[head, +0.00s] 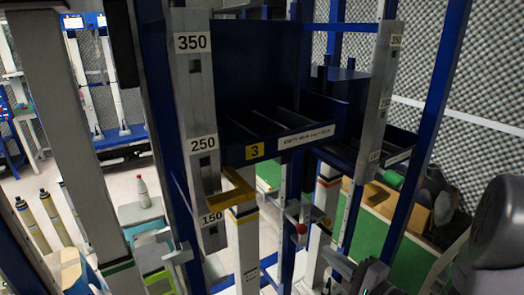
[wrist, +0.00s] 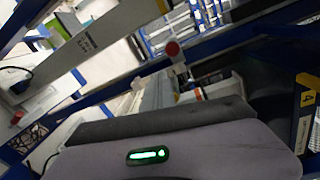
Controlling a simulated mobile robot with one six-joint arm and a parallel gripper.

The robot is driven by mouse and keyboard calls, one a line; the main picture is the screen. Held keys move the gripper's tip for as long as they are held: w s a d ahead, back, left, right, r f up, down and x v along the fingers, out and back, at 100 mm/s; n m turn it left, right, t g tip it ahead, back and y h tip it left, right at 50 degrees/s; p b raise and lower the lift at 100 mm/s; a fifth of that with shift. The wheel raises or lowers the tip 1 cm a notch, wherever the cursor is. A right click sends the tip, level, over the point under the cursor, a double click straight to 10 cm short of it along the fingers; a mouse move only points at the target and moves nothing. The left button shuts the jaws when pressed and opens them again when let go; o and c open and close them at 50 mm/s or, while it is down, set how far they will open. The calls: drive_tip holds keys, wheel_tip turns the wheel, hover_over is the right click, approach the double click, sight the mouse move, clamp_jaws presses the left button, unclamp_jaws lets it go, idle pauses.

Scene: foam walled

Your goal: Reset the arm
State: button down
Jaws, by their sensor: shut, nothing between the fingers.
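My gripper (head: 372,272) appears small and dark with teal edges at the bottom of the head view, right of centre. It is shut and holds nothing that I can see. My dark grey arm link (head: 497,225) fills the right edge of that view. In the wrist view no fingers can be made out. A large grey rounded body with a lit green light (wrist: 148,155) fills the bottom there; I cannot tell for sure whether it is part of me.
A blue rack (head: 290,60) with dark bins and a yellow "3" label (head: 255,151) stands close in front. Its grey post (head: 196,110) carries height numbers. A grey bottle (head: 143,190) and yellow cylinders (head: 52,215) stand at left. Green floor (head: 405,265) shows behind the rack.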

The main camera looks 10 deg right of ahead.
drive_tip(key=s+a+r+n+g+y, duration=0.2)
drive_tip(key=s+a+n+g, duration=0.25)
drive_tip(key=a, duration=0.35)
drive_tip(key=s+a+r+n+g+y, duration=0.25)
drive_tip(key=s+a+g, duration=0.2)
drive_tip(key=a, duration=0.35)
drive_tip(key=s+a+n+g+h, duration=0.2)
drive_tip(key=s+n+g+h, duration=0.3)
drive_tip(key=s, duration=0.5)
drive_tip(key=s+d+r+m+t+h, duration=0.1)
drive_tip(key=d+r+t+h, duration=0.2)
drive_tip(key=d+t+h, duration=0.1)
drive_tip(key=shift+d+r+h, duration=0.35)
drive_tip(key=shift+d+h, duration=0.2)
drive_tip(key=shift+d, duration=0.05)
